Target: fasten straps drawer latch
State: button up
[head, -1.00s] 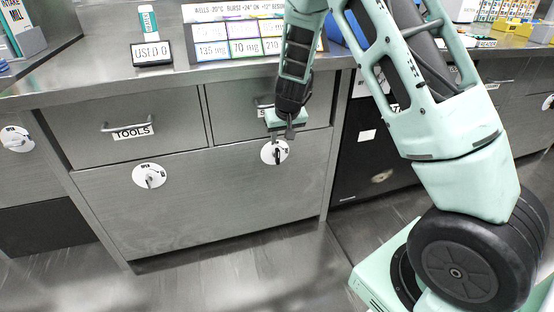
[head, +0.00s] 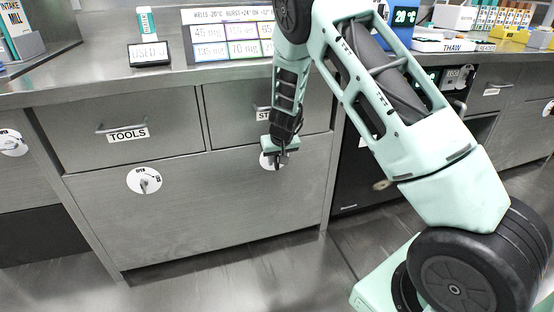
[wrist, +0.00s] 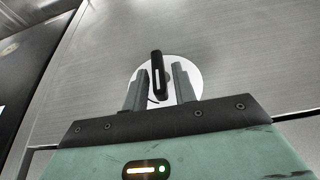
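The straps drawer (head: 235,112) is the right one of two grey drawers; it looks closed, and its label is partly hidden by my arm. Its latch is a white disc (head: 265,163) on the panel below, mostly covered by my gripper (head: 278,162) in the head view. In the wrist view the disc (wrist: 196,76) lies straight ahead with a black latch knob (wrist: 157,75) standing on it. My gripper (wrist: 160,80) is open, with one finger on each side of the knob.
The tools drawer (head: 123,133) is to the left, with its own white latch disc (head: 144,181) below. The countertop (head: 100,83) above carries a small display (head: 149,54) and a labelled board (head: 230,47). A dark appliance (head: 362,165) stands to the right. The floor in front is clear.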

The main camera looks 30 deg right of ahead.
grip_shut()
jog(key=shift+f+b, duration=0.15)
jog(key=shift+b, duration=0.35)
jog(key=shift+d+f+y+b, duration=0.2)
jog(key=shift+y+b, duration=0.2)
jog(key=shift+b, duration=0.75)
jog(key=shift+s+d+f+m+t+y+b, duration=0.15)
jog(key=shift+m+t+y+b, duration=0.8)
jog(key=shift+y+b, duration=1.7)
jog(key=shift+s+d+f+m+t+y+b, duration=0.1)
jog(key=shift+d+f+m+t+y+b, duration=0.3)
jog(key=shift+t+y+b, duration=1.6)
jog(key=shift+s+d+f+m+t+y+b, duration=0.1)
jog(key=shift+m+t+y+b, duration=0.5)
jog(key=shift+y+b, duration=2.75)
jog(key=shift+m+h+b, duration=0.35)
jog(key=shift+h+b, duration=0.25)
jog(key=shift+b, duration=0.15)
